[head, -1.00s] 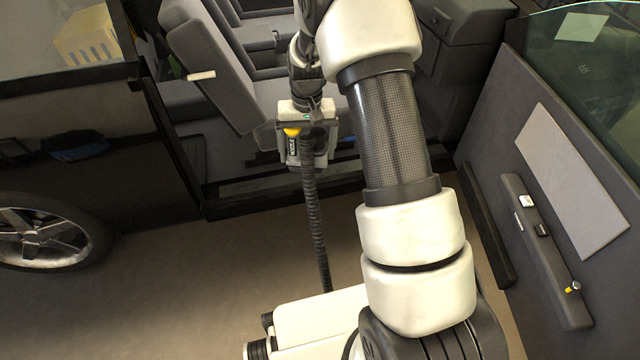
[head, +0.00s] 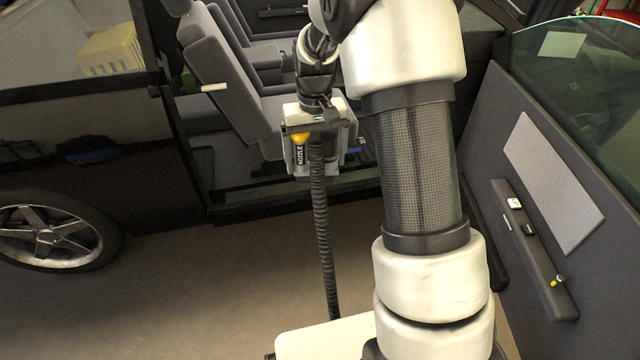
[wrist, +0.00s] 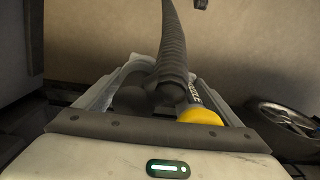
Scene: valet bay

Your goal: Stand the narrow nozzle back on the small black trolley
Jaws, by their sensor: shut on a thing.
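My gripper (head: 318,150) hangs in front of the open car doorway in the head view. It is shut on the nozzle (head: 299,157), a part with a yellow end and a dark label reading "NOZZLE". In the wrist view, the nozzle's yellow end (wrist: 200,117) shows between the fingers, close to the palm. A ribbed dark hose (head: 321,230) runs down from the gripper toward my base; it also shows in the wrist view (wrist: 172,45). The fingers hide much of what is held. I cannot make out the small black trolley in either view.
The car's grey seat (head: 228,75) and door sill (head: 290,192) lie behind the gripper. The open door (head: 535,170) stands at right, a wheel (head: 55,232) at left. A yellow crate (head: 110,50) shows through glass. Bare floor (head: 220,280) lies in front of the car.

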